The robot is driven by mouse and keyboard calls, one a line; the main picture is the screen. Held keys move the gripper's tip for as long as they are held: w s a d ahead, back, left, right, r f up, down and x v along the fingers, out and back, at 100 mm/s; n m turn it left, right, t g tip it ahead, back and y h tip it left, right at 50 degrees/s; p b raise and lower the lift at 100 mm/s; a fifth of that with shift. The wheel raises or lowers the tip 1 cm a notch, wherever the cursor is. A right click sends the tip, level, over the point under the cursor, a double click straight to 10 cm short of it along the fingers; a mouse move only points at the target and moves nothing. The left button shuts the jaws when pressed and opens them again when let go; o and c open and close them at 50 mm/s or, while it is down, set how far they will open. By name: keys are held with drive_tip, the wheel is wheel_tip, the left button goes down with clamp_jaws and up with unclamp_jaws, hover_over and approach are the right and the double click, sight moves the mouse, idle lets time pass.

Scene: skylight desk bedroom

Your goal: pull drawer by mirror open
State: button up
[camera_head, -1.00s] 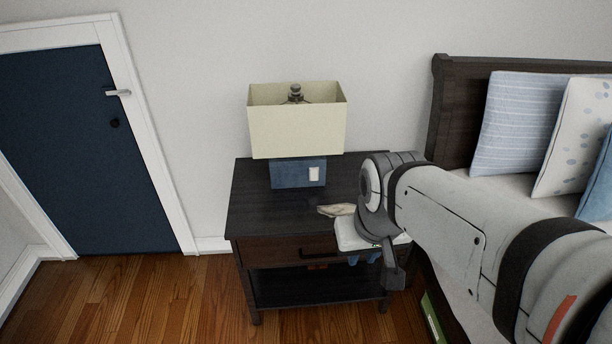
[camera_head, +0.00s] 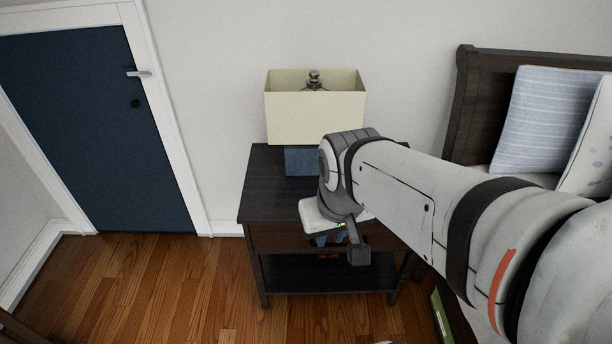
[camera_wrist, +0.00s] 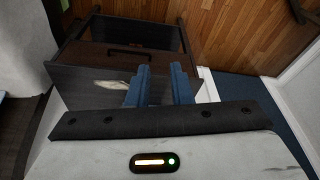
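The dark nightstand (camera_head: 262,205) stands against the wall with one brown drawer (camera_head: 272,238), which looks closed. In the wrist view, where the scene appears upside down, the drawer front (camera_wrist: 98,57) shows a dark bar handle (camera_wrist: 128,50). My gripper (camera_head: 325,239) is in front of the drawer in the head view and hides its handle. In the wrist view my gripper's two blue fingers (camera_wrist: 160,84) are apart with nothing between them, and the handle is beyond them to the left. I see no contact with it. No mirror can be made out.
A lamp (camera_head: 315,108) with a cream shade stands on the nightstand. A flat pale item (camera_wrist: 112,84) lies on its top. The bed with pillows (camera_head: 541,120) is at right, a blue door (camera_head: 95,130) at left.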

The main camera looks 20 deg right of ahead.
drive_tip(key=shift+a, duration=0.15)
drive_tip(key=w+f+m+g+y+b, duration=0.1)
drive_tip(key=w+f+m+y+b, duration=0.5)
drive_tip(key=f+m, duration=0.5)
drive_tip(key=w+f+m+g+y+b, duration=0.1)
drive_tip(key=w+f+m+y+b, duration=0.25)
drive_tip(key=f+m+b, duration=0.65)
drive_tip(key=m+t+h+b, duration=0.1)
drive_tip(key=m+t+b, duration=1.2)
drive_tip(key=m, duration=1.5)
approach(341, 245)
drive_tip(key=x, duration=1)
drive_tip(key=shift+w+f, duration=0.2)
drive_tip(key=shift+f, duration=0.05)
drive_tip(key=shift+c, duration=0.6)
clamp_jaws()
